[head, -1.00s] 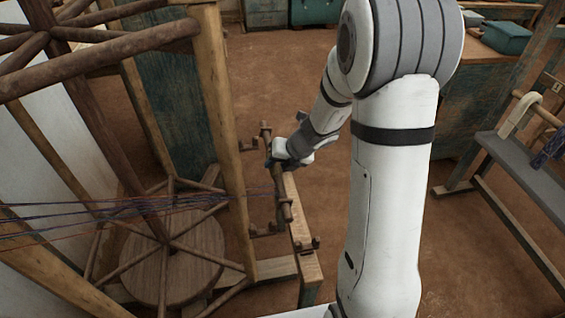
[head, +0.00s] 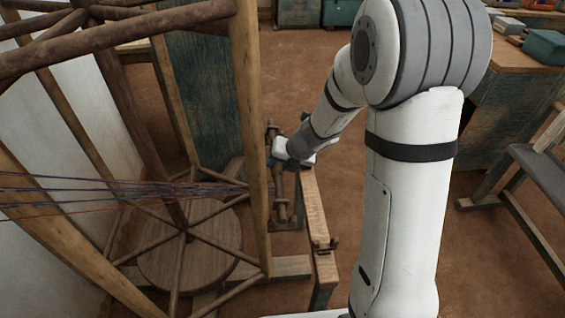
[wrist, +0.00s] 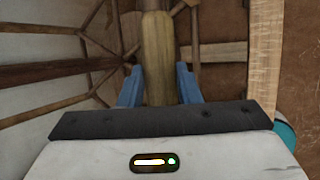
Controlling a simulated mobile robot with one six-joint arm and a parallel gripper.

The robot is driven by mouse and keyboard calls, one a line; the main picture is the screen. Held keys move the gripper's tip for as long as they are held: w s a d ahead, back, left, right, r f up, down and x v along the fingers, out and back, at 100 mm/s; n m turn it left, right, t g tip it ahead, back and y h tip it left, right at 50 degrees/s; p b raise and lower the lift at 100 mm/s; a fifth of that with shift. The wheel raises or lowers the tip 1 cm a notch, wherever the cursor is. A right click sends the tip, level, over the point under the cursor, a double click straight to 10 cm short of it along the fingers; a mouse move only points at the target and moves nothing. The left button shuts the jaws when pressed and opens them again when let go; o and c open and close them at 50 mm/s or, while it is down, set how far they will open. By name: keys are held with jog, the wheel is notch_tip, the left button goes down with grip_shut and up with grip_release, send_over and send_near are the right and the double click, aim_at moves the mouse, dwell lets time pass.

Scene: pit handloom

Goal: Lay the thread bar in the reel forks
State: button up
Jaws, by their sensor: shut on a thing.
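The thread bar (head: 281,203) is a brown wooden rod, roughly upright in the head picture, just right of the reel's post. My gripper (head: 279,164) is shut on it near its middle. In the wrist view the bar (wrist: 158,60) stands between my blue fingertips (wrist: 158,85). Dark threads (head: 120,193) run from the left toward the bar, partly behind the post. A dark fork (head: 325,246) sits on the near end of a wooden rail (head: 317,220) right of the bar. Other fork parts near the bar are partly hidden; I cannot tell whether the bar touches them.
The reel post (head: 250,130) stands close left of the bar. The reel's spokes and round wooden base (head: 190,255) fill the left. A grey bench (head: 540,175) is at the right. Bare earth floor (head: 310,70) lies beyond the rail.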

jog(key=shift+f+b, duration=1.6)
jog(key=shift+f, duration=0.6)
jog(key=o, duration=1.2)
